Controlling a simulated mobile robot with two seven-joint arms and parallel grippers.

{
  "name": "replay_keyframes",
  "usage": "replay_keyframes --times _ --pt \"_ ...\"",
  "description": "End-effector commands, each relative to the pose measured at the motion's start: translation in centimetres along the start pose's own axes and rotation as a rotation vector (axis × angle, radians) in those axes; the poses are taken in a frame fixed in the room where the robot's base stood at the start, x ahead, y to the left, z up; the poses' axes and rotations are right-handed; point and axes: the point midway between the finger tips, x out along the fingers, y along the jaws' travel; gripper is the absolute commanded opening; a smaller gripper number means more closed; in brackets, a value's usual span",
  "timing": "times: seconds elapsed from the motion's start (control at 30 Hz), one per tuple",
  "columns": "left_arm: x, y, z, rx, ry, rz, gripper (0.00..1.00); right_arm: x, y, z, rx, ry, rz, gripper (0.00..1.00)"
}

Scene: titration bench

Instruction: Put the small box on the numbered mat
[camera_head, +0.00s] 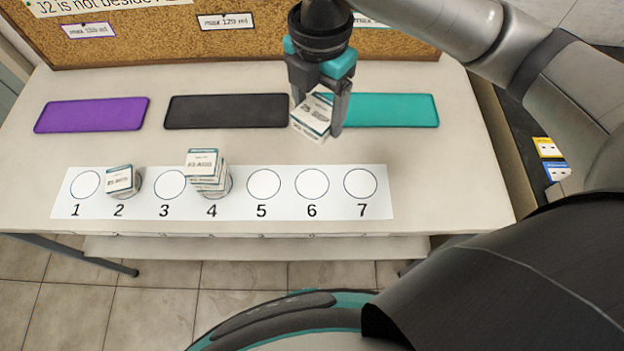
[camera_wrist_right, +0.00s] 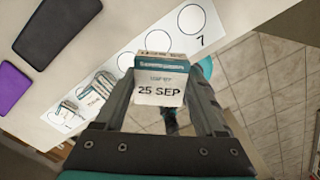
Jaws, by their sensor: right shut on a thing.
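My right gripper (camera_head: 318,112) is shut on a small white box with a teal edge (camera_head: 311,119). It holds the box above the table, in front of the dark and teal pads. In the right wrist view the box (camera_wrist_right: 160,88) sits between the fingers, and its label reads "25 SEP". The white numbered mat (camera_head: 340,205) lies along the table's front, with circles 1 to 7. A small box (camera_head: 120,181) stands at circle 2. A stack of small boxes (camera_head: 205,170) stands at circle 4. The other circles look empty. My left gripper is not in view.
Behind the mat lie a purple pad (camera_head: 92,115), a dark grey pad (camera_head: 226,111) and a teal pad (camera_head: 398,110). A corkboard (camera_head: 150,40) with "max" labels and a notice stands at the back. The table between pads and mat is clear.

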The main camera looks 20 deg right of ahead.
Motion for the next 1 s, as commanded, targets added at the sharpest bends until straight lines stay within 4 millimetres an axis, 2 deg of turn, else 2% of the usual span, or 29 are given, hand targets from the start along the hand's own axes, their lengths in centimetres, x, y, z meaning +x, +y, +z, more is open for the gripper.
replay_keyframes --times 0.1,0.2,0.37,0.47,0.8,1.0 --pt "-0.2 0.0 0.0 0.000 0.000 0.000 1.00 0.1 0.3 -0.4 -0.190 0.001 0.001 0.16" --pt "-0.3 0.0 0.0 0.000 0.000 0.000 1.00 0.2 0.4 -0.6 -0.309 0.001 0.000 0.16" --pt "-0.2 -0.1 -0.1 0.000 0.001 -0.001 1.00 0.5 0.5 -0.8 -0.413 0.002 0.000 0.16" --pt "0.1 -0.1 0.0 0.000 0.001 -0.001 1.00 1.7 0.5 -0.8 -0.431 0.002 -0.001 0.16" --pt "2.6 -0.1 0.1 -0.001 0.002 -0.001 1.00 10.7 0.4 -0.8 -0.429 0.003 -0.004 0.16" --pt "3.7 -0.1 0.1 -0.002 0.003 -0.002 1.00 14.9 0.4 -0.9 -0.431 0.002 -0.002 0.16"
